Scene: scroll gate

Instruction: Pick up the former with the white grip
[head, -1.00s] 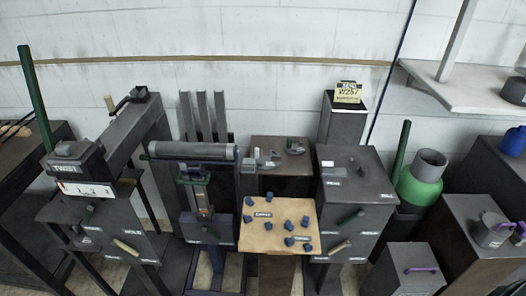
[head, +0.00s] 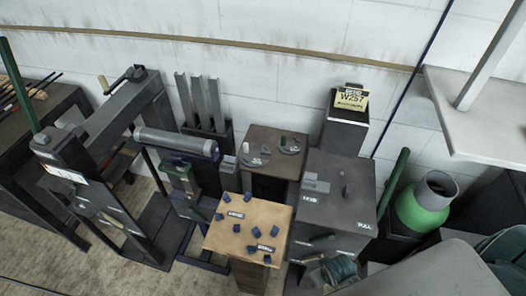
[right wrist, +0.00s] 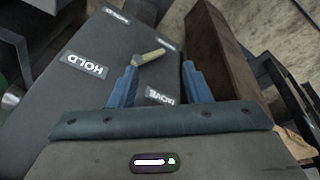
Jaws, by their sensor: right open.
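Two small round dark pieces lie on the brown-topped stand at the back middle in the head view. The left one (head: 257,160) has a short pale upright grip (head: 245,148) at its left edge, which looks white. The right one (head: 291,149) has a greenish grip. They are small, so details are hard to tell. My right gripper (right wrist: 160,68) is open and empty in the right wrist view. Its blue fingers point at a dark panel with a cream handle (right wrist: 149,56), which shows between and beyond the fingertips. My left gripper is not in view.
A tan-topped stand (head: 270,212) with several dark blue knobs is in front of the brown stand. A dark cabinet (head: 342,170) stands to its right. A roller machine (head: 175,143) is on the left. A green container (head: 420,207) is at the right.

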